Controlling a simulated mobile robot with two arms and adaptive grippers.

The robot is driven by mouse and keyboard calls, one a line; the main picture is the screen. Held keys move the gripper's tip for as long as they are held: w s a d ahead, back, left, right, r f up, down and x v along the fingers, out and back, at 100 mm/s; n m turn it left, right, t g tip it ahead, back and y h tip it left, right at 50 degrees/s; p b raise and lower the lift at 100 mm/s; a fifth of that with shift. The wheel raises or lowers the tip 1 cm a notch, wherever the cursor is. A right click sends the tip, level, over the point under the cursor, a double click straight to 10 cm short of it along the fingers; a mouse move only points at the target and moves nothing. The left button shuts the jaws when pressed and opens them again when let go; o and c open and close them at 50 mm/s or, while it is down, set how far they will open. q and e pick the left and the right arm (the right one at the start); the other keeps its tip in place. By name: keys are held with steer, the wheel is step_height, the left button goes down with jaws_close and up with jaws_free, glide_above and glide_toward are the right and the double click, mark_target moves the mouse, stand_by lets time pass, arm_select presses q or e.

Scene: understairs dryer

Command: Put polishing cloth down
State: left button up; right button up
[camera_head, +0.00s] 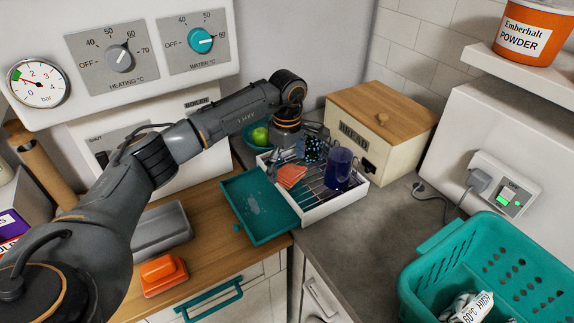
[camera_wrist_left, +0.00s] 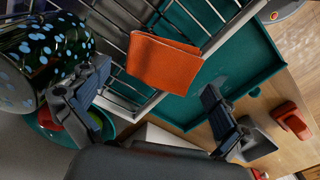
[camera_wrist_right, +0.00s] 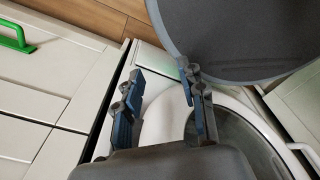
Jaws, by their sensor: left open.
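The polishing cloth (camera_head: 291,176) is an orange folded piece draped at the edge of the white dish rack (camera_head: 335,201). In the left wrist view the cloth (camera_wrist_left: 165,62) hangs over the rack's wires. My left gripper (camera_head: 300,152) is over the rack's back left part, close to the cloth. In the left wrist view its fingers (camera_wrist_left: 155,88) are spread wide, with nothing between them, and the cloth lies beyond them. My right gripper (camera_wrist_right: 160,75) shows only in its wrist view, fingers apart and empty, above a white appliance with a round door (camera_wrist_right: 160,125).
A dark spotted cup (camera_head: 313,150) and a blue mug (camera_head: 341,168) stand in the rack. A teal tray (camera_head: 258,207) adjoins it at left. A bread box (camera_head: 352,140) is behind, a bowl with a green apple (camera_head: 260,136) at back left. The grey counter in front is clear.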

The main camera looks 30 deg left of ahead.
mark_target(287, 167)
arm_select(q)
steer(key=shift+r, duration=0.25)
steer(key=shift+r+p, duration=0.5)
steer(key=shift+p, duration=0.15)
step_height(287, 167, up, 6)
steer(key=shift+r+b, duration=0.1)
steer(key=shift+b, duration=1.05)
steer(key=shift+r, duration=0.55)
steer(key=shift+f, duration=0.1)
